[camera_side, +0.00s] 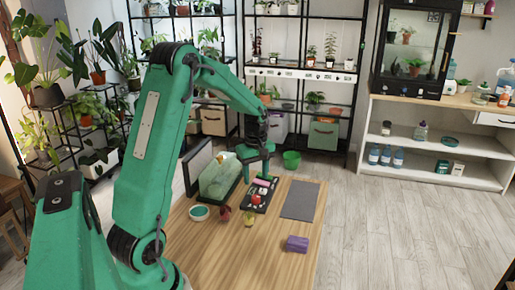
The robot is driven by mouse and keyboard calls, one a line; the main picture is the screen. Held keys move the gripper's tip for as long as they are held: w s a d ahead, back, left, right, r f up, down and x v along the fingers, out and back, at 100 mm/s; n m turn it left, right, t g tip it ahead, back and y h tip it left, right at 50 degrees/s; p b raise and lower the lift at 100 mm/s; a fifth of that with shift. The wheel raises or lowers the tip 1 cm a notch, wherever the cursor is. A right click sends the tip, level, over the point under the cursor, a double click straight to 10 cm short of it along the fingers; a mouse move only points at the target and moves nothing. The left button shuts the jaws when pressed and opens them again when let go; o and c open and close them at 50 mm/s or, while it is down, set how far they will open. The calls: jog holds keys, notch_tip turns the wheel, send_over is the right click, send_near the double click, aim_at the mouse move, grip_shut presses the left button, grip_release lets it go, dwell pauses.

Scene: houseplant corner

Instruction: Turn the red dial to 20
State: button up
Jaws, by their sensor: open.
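A dark control panel (248,206) lies on the wooden table, with small coloured parts on it. A small red knob (256,198) near the panel's front looks like the red dial; its scale and any number are too small to read. My green gripper (257,176) is over the far end of the panel, fingers pointing down, open with nothing seen between them. It appears apart from the red knob, a little beyond it. Whether the fingertips touch anything on the panel cannot be told.
A clear-covered green box (218,178) stands left of the panel. A white-and-teal bowl (199,212), a dark red item (225,213) and a yellowish item (249,218) lie nearby. A grey mat (300,200) and purple block (296,244) are to the right. The table front is clear.

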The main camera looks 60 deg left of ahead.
aim_at(256, 196)
jog(key=shift+f, duration=3.9)
jog(key=c, duration=1)
